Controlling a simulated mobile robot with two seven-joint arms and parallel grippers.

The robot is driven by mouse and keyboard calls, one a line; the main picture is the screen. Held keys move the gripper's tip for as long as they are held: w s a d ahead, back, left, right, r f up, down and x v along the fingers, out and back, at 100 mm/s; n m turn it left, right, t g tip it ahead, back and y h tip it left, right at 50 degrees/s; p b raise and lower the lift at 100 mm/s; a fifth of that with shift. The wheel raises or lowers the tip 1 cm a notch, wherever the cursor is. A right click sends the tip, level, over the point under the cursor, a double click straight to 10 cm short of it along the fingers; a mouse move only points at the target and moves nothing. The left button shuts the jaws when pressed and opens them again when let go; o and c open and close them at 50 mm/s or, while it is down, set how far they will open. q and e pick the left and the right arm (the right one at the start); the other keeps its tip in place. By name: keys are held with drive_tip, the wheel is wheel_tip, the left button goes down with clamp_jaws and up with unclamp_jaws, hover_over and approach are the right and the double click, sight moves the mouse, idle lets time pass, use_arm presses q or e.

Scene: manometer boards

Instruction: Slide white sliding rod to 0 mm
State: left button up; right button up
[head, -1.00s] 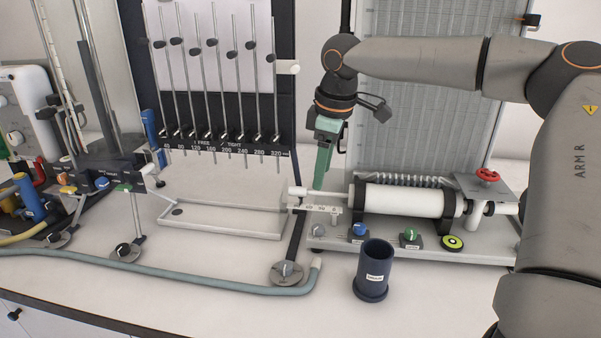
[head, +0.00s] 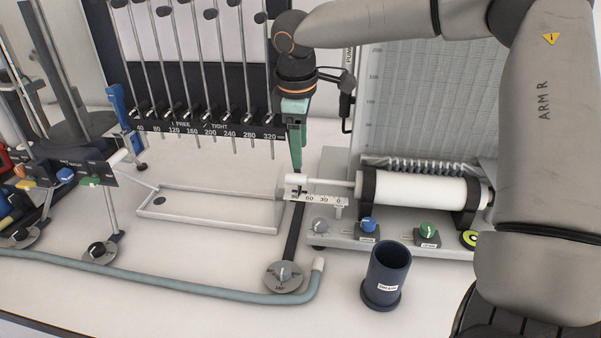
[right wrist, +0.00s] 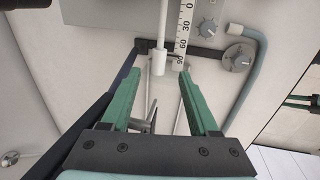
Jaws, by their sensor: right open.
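The white sliding rod sticks out to the left from the white cylinder (head: 415,189); its thick white end (head: 298,181) lies near the 90 end of the white scale (head: 325,199), which reads 90, 60, 30, 0. My right gripper (head: 297,165) points down at the rod's end in the head view. In the right wrist view it is open, its two green fingers (right wrist: 160,74) spread either side of the rod's white end (right wrist: 159,63), which sits around the tip line with gaps on both sides. I cannot tell whether a finger touches it. My left gripper is not in view.
A dark cup (head: 387,275) stands in front of the rod's base. Blue (head: 367,226) and green (head: 428,231) knobs sit on the base's front. A shallow tray (head: 210,205) lies left of the rod; the row of metal tubes (head: 205,75) stands behind. A hose (head: 180,283) runs along the front.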

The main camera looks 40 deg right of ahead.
sight(301, 176)
drive_tip(key=f, duration=0.2)
drive_tip(key=d+f, duration=0.1)
drive_tip(key=f, duration=0.2)
drive_tip(key=w+f, duration=0.1)
drive_tip(key=f, duration=0.1)
drive_tip(key=shift+d+f, duration=0.15)
drive_tip(key=shift+f, duration=0.2)
drive_tip(key=shift+c, duration=0.2)
clamp_jaws()
idle(0.9)
